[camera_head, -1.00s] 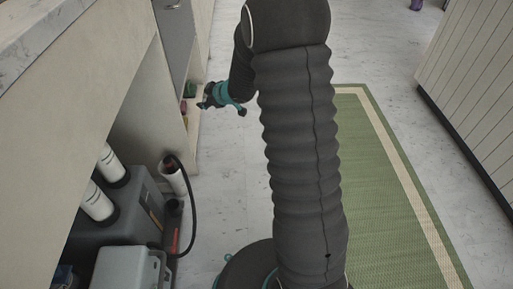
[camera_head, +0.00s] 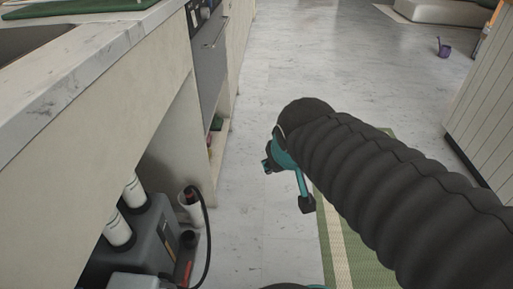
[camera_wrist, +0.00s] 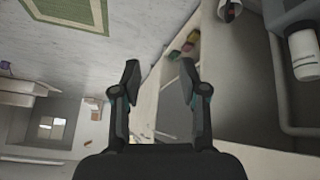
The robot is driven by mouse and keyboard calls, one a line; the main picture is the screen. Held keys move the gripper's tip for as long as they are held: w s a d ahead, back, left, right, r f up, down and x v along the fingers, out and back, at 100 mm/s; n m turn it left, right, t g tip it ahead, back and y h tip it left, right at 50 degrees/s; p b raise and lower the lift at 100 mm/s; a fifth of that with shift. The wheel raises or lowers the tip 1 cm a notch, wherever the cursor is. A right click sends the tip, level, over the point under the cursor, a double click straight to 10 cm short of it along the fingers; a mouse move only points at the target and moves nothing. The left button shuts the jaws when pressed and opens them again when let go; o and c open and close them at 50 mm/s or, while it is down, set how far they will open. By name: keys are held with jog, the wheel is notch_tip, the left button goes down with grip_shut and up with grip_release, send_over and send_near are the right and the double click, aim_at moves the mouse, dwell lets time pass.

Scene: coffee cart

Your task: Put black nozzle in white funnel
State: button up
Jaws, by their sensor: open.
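A white upright cylinder, which looks like the white funnel (camera_head: 190,212), stands low beside the grey machine in the head view. A dark reddish piece shows at its mouth, with a black hose (camera_head: 208,230) looping from there. I cannot tell whether this piece is the black nozzle. A round white opening with a dark middle, probably the same funnel (camera_wrist: 228,10), shows at the top of the wrist view. My gripper (camera_wrist: 160,80) is open and empty, its fingers well apart. In the head view my gripper (camera_head: 268,164) is right of the cabinet, away from the funnel.
Small coloured items (camera_wrist: 178,45) lie on a low shelf. The floor (camera_head: 250,120) between cabinet and green mat (camera_head: 350,245) is clear.

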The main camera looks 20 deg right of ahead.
jog(key=s+a+g+y, duration=0.1)
jog(key=s+a, duration=0.1)
jog(key=s, duration=0.4)
jog(key=shift+s+a+f, duration=0.25)
jog(key=shift+s+f, duration=0.05)
jog(key=shift+f, duration=0.15)
jog(key=shift+c, duration=0.3)
dwell(0.5)
